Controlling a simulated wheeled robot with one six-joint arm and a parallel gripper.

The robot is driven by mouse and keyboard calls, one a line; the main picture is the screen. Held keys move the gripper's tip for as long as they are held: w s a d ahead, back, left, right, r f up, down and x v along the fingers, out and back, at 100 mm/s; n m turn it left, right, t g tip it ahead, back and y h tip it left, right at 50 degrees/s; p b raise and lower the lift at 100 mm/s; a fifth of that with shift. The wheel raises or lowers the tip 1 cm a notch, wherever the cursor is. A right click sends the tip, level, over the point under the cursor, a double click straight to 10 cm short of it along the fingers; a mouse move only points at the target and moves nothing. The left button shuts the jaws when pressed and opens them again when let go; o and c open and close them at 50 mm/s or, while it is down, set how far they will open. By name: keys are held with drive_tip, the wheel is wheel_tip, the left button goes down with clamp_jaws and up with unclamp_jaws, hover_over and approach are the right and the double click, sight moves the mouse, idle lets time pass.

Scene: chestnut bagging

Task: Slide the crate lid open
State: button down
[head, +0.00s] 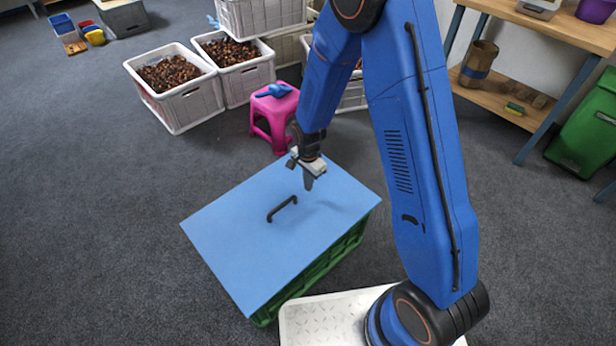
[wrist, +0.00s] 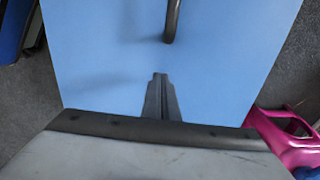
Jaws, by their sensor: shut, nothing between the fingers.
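The blue crate lid (head: 250,240) lies flat over the green crate (head: 318,268) and covers its top. A black bar handle (head: 282,208) stands up near the middle of the lid. The lid (wrist: 220,60) also fills most of the wrist view, with the handle (wrist: 172,20) at the top edge, partly cut off. My gripper (head: 309,184) is shut and empty above the far right part of the lid, apart from the handle. In the wrist view its closed fingers (wrist: 160,85) point toward the handle with a gap between them. What is inside the crate is hidden.
A pink stool (head: 272,115) with a blue thing on it stands just beyond the lid. White crates of chestnuts (head: 175,85) stand behind at the left. A wooden shelf (head: 510,100) and a green bin (head: 588,130) are at the right. The floor left of the crate is clear.

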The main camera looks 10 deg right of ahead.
drive_tip(key=shift+f, duration=0.8)
drive_tip(key=shift+s+a, duration=0.6)
drive_tip(key=shift+a, duration=0.25)
drive_tip(key=shift+s+a+f, duration=0.1)
drive_tip(key=shift+s+a, duration=0.1)
drive_tip(key=shift+a, duration=0.1)
drive_tip(key=shift+s+a, duration=0.3)
drive_tip(key=shift+a, duration=0.2)
drive_tip(key=s+a, duration=0.4)
drive_tip(key=a, duration=0.3)
drive_tip(key=s+a, duration=0.5)
drive_tip(key=a, duration=0.2)
drive_tip(key=s+a, duration=0.5)
drive_tip(key=a, duration=0.2)
drive_tip(key=shift+s, duration=0.1)
